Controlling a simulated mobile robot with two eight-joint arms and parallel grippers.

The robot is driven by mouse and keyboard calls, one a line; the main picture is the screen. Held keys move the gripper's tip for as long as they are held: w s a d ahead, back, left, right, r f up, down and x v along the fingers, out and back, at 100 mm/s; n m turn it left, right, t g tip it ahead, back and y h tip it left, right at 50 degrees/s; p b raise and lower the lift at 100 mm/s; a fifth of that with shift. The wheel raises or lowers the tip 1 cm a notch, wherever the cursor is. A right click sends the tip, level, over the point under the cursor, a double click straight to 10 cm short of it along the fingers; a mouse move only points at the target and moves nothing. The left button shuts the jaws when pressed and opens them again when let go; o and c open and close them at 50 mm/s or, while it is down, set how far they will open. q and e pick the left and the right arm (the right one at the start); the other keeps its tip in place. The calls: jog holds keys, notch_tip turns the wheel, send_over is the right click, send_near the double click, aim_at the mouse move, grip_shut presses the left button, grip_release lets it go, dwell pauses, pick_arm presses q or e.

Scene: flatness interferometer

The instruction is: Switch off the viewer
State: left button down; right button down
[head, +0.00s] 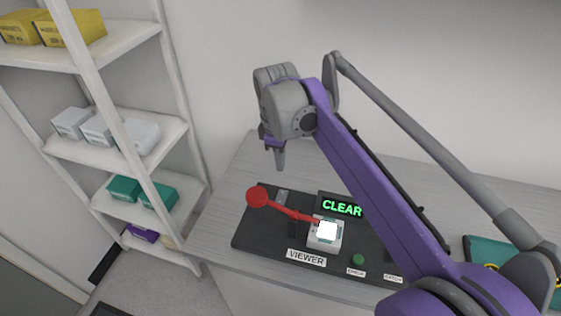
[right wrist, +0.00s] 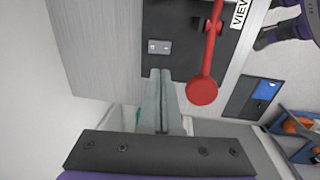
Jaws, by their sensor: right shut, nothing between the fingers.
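The viewer is marked by a white VIEWER label (head: 306,257) on a dark panel (head: 262,238) on the bench. A red lever with a round knob (head: 257,196) extends left from near a brightly lit white square (head: 327,231). The knob also shows in the right wrist view (right wrist: 202,91). A display (head: 342,208) reads CLEAR in green. My right gripper (head: 280,165) is shut and empty, pointing down above and behind the knob. In the right wrist view its fingertips (right wrist: 160,75) are beside the knob, apparently apart from it. My left gripper is not in view.
A green button (head: 358,259) and small labels are on the panel's front right. A teal item (head: 485,250) lies at the bench's right. A white shelf rack (head: 60,160) with boxes stands left. The bench behind the panel is partly clear.

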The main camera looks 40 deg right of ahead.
jog(key=w, duration=0.1)
send_near(282, 192)
jog(key=f, duration=0.6)
jog(key=shift+w+d+f, duration=0.2)
jog(key=shift+d+f, duration=0.1)
jog(key=shift+f, duration=0.1)
dwell(0.3)
